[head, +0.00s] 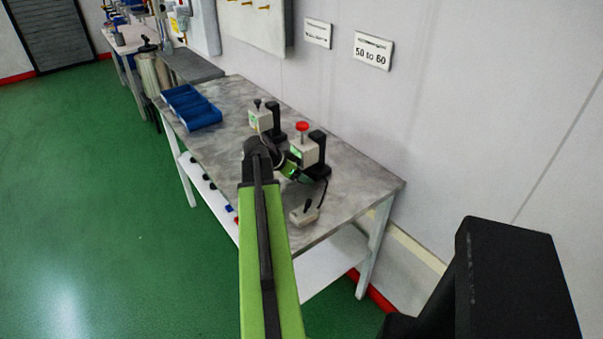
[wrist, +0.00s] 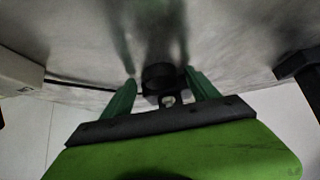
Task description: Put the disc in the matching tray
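My gripper (wrist: 160,77) shows in the wrist view with its two green fingers apart, close to the grey tabletop. A dark round piece (wrist: 159,78), perhaps the disc, lies between the fingertips with a small gap on each side. I cannot tell for sure what it is. In the head view my gripper (head: 295,173) is low beside the white device with the red top (head: 304,150), and the arm partly hides it. No disc can be made out there. Blue trays (head: 191,107) stand side by side at the far left end of the grey table (head: 225,145).
A second white device (head: 261,119) with a black column stands farther back. A small white device with a black lever (head: 304,215) sits near the front right. A wall sign (head: 373,50) reads "50 to 60".

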